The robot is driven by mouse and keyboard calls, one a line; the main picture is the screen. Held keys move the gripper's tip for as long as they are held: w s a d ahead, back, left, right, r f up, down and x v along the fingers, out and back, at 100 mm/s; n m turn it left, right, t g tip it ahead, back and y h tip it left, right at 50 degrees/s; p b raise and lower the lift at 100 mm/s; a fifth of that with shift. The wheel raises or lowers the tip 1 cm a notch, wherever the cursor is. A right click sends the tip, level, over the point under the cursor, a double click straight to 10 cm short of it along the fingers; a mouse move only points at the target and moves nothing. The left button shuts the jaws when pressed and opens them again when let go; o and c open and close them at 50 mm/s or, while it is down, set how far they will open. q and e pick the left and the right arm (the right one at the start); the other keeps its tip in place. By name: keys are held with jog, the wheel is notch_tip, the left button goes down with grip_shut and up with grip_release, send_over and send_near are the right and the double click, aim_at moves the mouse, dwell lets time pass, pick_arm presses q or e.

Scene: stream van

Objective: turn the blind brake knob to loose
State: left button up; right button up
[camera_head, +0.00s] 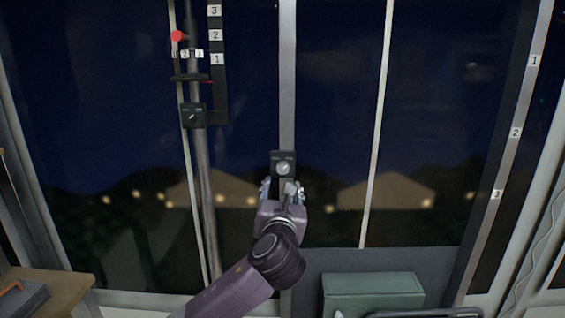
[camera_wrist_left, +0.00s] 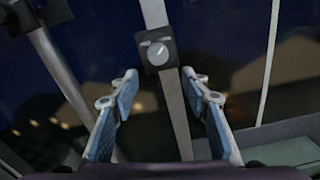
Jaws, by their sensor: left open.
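A round grey knob (camera_head: 283,168) sits on a small black plate (camera_head: 283,155) on the vertical metal post in the middle of the head view. In the left wrist view the knob (camera_wrist_left: 158,54) shows a light pointer line, with small pale marks above it that I cannot read. My left gripper (camera_head: 283,188) is just below the knob in the head view. Its two blue-padded fingers (camera_wrist_left: 160,76) are spread apart with nothing between them, and the knob lies beyond their tips. A second black plate with a dial (camera_head: 193,117) is on the pole to the left. My right gripper is not in view.
A numbered black scale (camera_head: 217,60) and a red ball (camera_head: 176,36) are at the upper left. Another numbered strip (camera_head: 515,133) runs down the right. A green box (camera_head: 372,293) stands low at the right, and a wooden table (camera_head: 62,286) is at the lower left.

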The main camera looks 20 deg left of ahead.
aim_at(283, 170)
pick_arm(q)
jog(key=w, duration=0.2)
jog(key=w+a+r+p, duration=0.1)
jog(key=w+p, duration=0.1)
jog(key=w, duration=0.1)
jog(key=shift+w+a+r, duration=0.3)
jog(key=shift+w, duration=0.05)
jog(key=shift+x, duration=0.8)
jog(key=shift+f, duration=0.1)
jog(key=shift+c, duration=0.7)
jog(key=c, duration=1)
